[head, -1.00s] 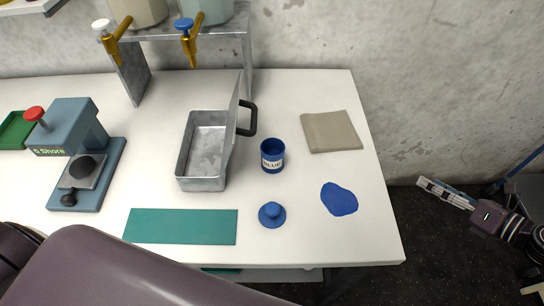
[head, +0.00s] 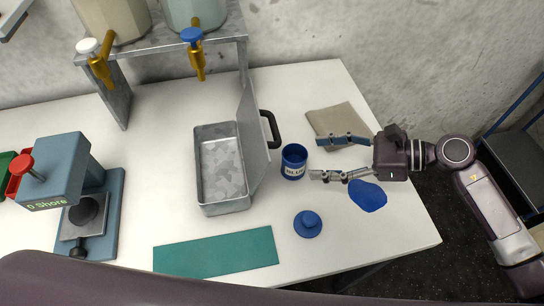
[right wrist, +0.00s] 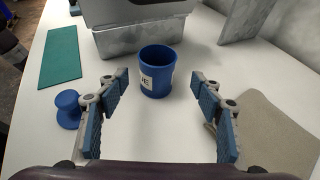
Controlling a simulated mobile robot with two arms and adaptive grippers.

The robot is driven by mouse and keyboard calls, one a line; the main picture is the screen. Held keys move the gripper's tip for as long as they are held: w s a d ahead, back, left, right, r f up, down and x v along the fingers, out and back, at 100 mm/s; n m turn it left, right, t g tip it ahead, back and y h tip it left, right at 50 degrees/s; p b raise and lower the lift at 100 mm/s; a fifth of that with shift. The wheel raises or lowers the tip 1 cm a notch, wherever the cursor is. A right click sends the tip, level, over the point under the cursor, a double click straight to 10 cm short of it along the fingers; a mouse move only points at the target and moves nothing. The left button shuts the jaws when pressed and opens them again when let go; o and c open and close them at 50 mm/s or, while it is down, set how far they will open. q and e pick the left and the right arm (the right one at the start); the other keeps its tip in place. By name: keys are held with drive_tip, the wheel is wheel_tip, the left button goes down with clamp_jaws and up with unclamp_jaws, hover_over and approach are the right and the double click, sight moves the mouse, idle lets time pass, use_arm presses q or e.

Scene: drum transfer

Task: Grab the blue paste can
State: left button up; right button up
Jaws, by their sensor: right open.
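The blue paste can (head: 294,162) stands upright and open-topped on the white table, with a white label reading "BLUE". It also shows in the right wrist view (right wrist: 157,74), ahead of and between the fingers. My right gripper (head: 328,157) is open and empty, just to the right of the can, its fingers pointing left toward it. In the right wrist view my right gripper (right wrist: 160,88) has its fingers spread wider than the can, which lies beyond the fingertips. My left gripper is not in view.
A metal box (head: 221,170) with its lid standing open is left of the can. A blue knobbed lid (head: 308,223), a blue patch (head: 368,196), a folded cloth (head: 338,120) and a green mat (head: 217,253) lie around. A press (head: 70,180) stands left.

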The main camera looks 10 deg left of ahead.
sight(294, 160)
drive_tip(key=p+x, duration=0.2)
drive_tip(key=x, duration=0.1)
drive_tip(key=p+x, duration=0.1)
drive_tip(key=shift+s+a+f, duration=0.1)
drive_tip(key=shift+s+a, duration=0.15)
drive_tip(key=x, duration=0.2)
drive_tip(key=shift+w+a+f+p, duration=0.1)
drive_tip(key=shift+a+f+p, duration=0.1)
drive_tip(key=shift+p, duration=0.1)
drive_tip(key=shift+a+f, duration=0.15)
drive_tip(key=shift+a, duration=0.05)
drive_tip(key=shift+f, duration=0.1)
drive_tip(key=c, duration=1.1)
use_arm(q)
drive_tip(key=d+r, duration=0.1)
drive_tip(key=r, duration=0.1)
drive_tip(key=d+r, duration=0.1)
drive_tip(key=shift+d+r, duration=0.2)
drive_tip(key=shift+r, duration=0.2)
use_arm(e)
drive_tip(key=shift+d, duration=0.1)
drive_tip(key=shift+c, duration=1.3)
